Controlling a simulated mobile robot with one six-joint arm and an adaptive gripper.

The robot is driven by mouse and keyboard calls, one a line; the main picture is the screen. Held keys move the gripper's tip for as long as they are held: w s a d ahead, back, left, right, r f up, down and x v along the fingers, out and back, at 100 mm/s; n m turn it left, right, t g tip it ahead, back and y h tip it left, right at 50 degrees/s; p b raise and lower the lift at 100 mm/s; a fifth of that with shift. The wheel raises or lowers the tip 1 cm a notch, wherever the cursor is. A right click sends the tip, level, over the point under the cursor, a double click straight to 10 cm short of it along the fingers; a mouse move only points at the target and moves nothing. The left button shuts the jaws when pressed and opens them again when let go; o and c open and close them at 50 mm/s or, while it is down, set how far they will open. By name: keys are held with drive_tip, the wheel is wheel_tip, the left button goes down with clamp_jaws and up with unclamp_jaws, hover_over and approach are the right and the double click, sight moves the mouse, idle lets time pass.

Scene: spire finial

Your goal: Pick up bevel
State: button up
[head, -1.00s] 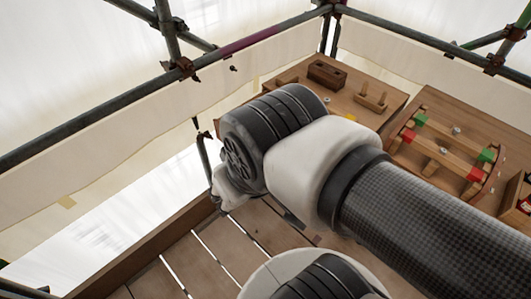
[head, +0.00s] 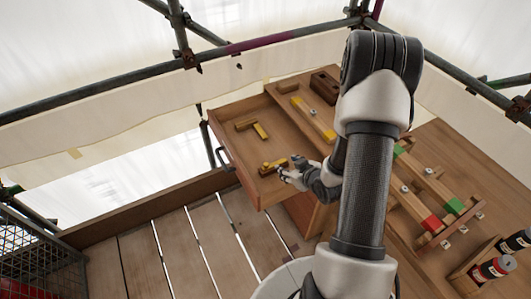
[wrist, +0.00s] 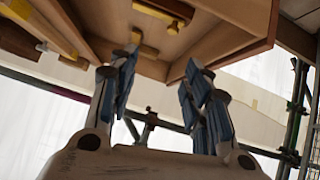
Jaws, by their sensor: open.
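An open wooden drawer (head: 232,164) holds two yellow-and-wood tools. One is a T- or L-shaped tool (head: 259,131) near the middle of the drawer. The other is a yellow tool (head: 272,166) near the front right corner, beside my gripper. I cannot tell for sure which is the bevel. My gripper (head: 284,174) is at the drawer's right front edge. In the wrist view its fingers (wrist: 162,62) are spread with nothing between them. Beyond the tips that view shows a yellow piece (wrist: 146,50) and a larger yellow-and-wood piece (wrist: 162,12) in the drawer.
A rack with red and green blocks (head: 431,222) and bottles (head: 494,267) stands to the right. Scaffold poles surround the deck.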

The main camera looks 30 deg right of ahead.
drive_tip(key=s+a+f+m+t, duration=0.1)
drive_tip(key=s+f+t, duration=0.15)
drive_tip(key=f, duration=0.25)
drive_tip(key=b, duration=0.3)
approach(267, 166)
drive_tip(key=w, duration=0.1)
drive_tip(key=w+f, duration=0.1)
drive_tip(key=shift+w+d+g+y, duration=0.25)
drive_tip(key=shift+w+d+y, duration=0.05)
drive_tip(key=shift+w, duration=0.05)
drive_tip(key=shift+b+x, duration=0.8)
drive_tip(key=shift+x, duration=2.15)
drive_tip(key=shift+w+r, duration=0.1)
drive_tip(key=shift+r, duration=0.05)
clamp_jaws()
